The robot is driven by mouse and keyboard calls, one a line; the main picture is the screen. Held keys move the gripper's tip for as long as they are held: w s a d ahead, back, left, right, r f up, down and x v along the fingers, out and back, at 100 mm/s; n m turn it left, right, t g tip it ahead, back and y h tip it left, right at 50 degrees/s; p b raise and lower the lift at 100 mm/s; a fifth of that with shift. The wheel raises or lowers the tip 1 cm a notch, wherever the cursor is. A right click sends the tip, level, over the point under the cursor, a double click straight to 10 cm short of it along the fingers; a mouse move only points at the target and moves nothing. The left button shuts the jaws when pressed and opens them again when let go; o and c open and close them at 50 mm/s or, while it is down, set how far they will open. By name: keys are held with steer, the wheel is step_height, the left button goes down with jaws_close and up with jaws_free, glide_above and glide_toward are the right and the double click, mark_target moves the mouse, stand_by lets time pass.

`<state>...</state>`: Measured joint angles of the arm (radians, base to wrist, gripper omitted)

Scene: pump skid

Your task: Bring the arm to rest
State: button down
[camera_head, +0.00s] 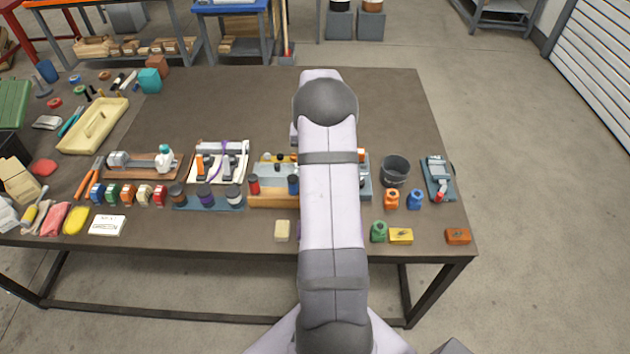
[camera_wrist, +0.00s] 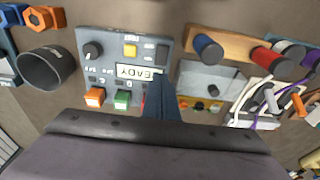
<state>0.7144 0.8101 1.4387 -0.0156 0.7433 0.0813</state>
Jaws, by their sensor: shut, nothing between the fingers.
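My gripper (camera_wrist: 164,98) shows in the wrist view. Its fingers are shut together with nothing between them. The panel carries a black knob (camera_wrist: 92,50), a yellow button (camera_wrist: 130,50), an orange button (camera_wrist: 95,96) and a green button (camera_wrist: 122,98). A red part beside the fingers is mostly hidden. In the head view my arm stands over the middle of the table (camera_head: 390,110) and hides the gripper and most of the panel.
A dark bucket (camera_head: 395,171) stands right of my arm, with a small blue-grey device (camera_head: 439,178) farther right. Left are racks of coloured parts, a white board (camera_head: 220,160) and a cream tray (camera_head: 93,125). The table's back middle and back right are clear.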

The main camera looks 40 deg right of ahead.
steer(key=shift+r, duration=0.6)
